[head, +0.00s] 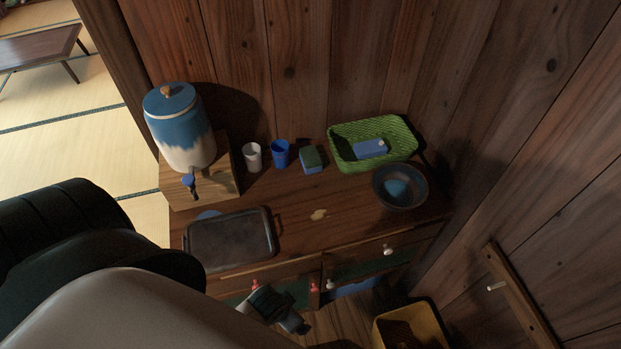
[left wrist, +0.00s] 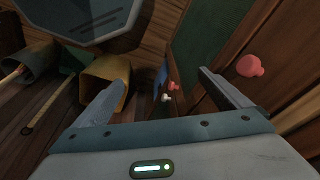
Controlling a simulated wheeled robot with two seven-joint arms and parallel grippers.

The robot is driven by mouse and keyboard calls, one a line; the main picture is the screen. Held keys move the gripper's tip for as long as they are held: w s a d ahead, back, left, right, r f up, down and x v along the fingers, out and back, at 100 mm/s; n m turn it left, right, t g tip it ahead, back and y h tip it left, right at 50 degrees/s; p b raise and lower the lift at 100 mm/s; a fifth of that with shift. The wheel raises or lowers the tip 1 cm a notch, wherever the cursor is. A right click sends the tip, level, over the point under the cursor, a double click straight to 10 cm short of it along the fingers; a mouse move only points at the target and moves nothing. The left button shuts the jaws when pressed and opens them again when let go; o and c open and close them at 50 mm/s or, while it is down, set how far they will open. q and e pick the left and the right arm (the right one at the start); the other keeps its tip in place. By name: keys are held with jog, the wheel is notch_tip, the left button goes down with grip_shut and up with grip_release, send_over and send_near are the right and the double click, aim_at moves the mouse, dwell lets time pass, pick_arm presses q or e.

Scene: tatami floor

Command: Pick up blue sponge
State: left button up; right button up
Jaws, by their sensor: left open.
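A small blue block with a dark green top (head: 312,159), which looks like the blue sponge, stands on the wooden cabinet between a blue cup and a green basket. Another blue block (head: 370,149) with a pale end lies inside the basket; I cannot tell what it is. My left gripper (head: 290,318) is low in front of the cabinet drawers, below and well apart from the sponge. In the left wrist view its two fingers (left wrist: 165,85) are spread with nothing between them. The sponge is not in the left wrist view. My right gripper is not in view.
On the cabinet (head: 290,215) are a blue-white dispenser (head: 183,135), a white cup (head: 252,157), the blue cup (head: 281,153), the green basket (head: 345,161), a dark bowl (head: 414,202) and a dark tray (head: 230,238). A yellow bin (head: 430,318) stands below at the right.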

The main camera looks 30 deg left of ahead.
pick_arm(q)
jog(key=w+d+r+n+h+p, duration=0.1)
jog(key=w+r+n, duration=0.1)
jog(key=w+r, duration=0.35)
jog(key=w+r+n+p, duration=0.2)
jog(key=r, duration=0.6)
jog(key=w+d+r+n+h+p, duration=0.1)
jog(key=w+r+n, duration=0.15)
jog(key=r, duration=0.35)
jog(key=w+a+r+n, duration=0.2)
jog(key=w+a+n, duration=0.75)
jog(key=w, duration=0.45)
jog(key=w+a+r+n, duration=0.4)
jog(key=w+a+n, duration=0.2)
jog(key=a, duration=0.3)
jog(key=w+a+r+n+t, duration=0.1)
jog(key=w+a+r+n, duration=0.4)
jog(key=a+n, duration=0.3)
jog(key=shift+w+a+r+h+p, duration=0.2)
jog(key=shift+w+a+h+p, duration=0.2)
jog(key=shift+w+a, duration=0.1)
jog(key=shift+d+f, duration=0.1)
jog(key=shift+f, duration=0.05)
